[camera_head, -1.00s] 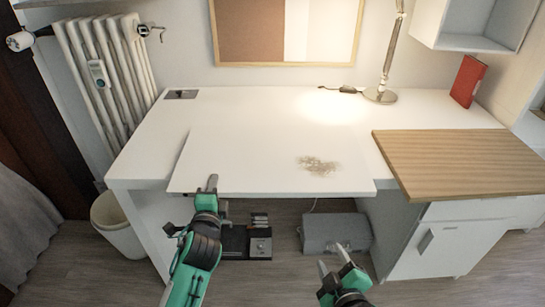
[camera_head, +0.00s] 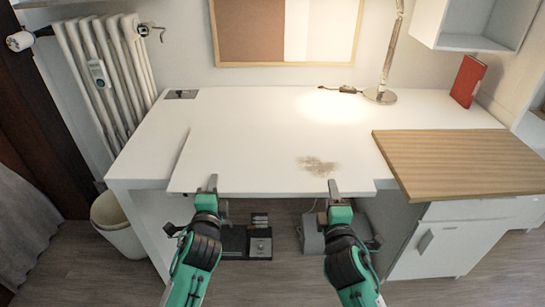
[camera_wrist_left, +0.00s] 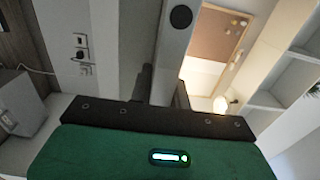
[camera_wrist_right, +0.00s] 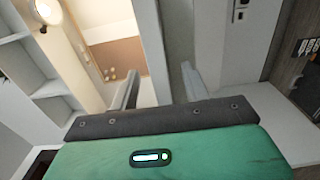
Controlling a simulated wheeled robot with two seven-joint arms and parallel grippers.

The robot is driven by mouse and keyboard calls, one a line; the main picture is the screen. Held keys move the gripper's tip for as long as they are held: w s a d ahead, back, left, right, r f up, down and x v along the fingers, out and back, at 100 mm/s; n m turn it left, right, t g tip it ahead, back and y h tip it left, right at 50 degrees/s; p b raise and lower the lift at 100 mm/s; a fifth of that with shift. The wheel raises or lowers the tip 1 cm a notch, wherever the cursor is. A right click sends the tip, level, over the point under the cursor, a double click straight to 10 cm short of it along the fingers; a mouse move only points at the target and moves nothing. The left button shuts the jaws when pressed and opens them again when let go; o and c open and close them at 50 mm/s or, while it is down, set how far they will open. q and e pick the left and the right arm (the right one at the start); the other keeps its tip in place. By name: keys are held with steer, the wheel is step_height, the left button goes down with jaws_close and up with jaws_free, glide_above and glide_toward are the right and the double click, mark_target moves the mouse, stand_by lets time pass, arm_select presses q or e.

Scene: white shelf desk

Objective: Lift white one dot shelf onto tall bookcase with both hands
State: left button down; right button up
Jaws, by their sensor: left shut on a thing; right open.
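The white shelf (camera_head: 255,165) is a flat board lying on the desk, its front edge overhanging, with a brownish smudge near its right. In the left wrist view, the board (camera_wrist_left: 172,60) appears edge-on with one dark dot on its face. My left gripper (camera_head: 212,190) is shut on the board's front edge, left of its middle. My right gripper (camera_head: 333,195) is open at the same edge, further right. In the right wrist view, its fingers (camera_wrist_right: 163,82) are apart on either side of the board (camera_wrist_right: 150,35). White shelving, possibly the tall bookcase (camera_head: 535,125), shows partly at the right.
A wooden top (camera_head: 465,160) on a white cabinet (camera_head: 440,245) stands right of the board. A lamp (camera_head: 381,95) and red binder (camera_head: 467,80) stand at the back. A wall shelf (camera_head: 475,42) hangs above. A bin (camera_head: 122,230) and a grey box (camera_head: 312,235) are below.

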steer(key=shift+w, duration=1.85)
jaws_close()
steer(key=shift+r, duration=0.2)
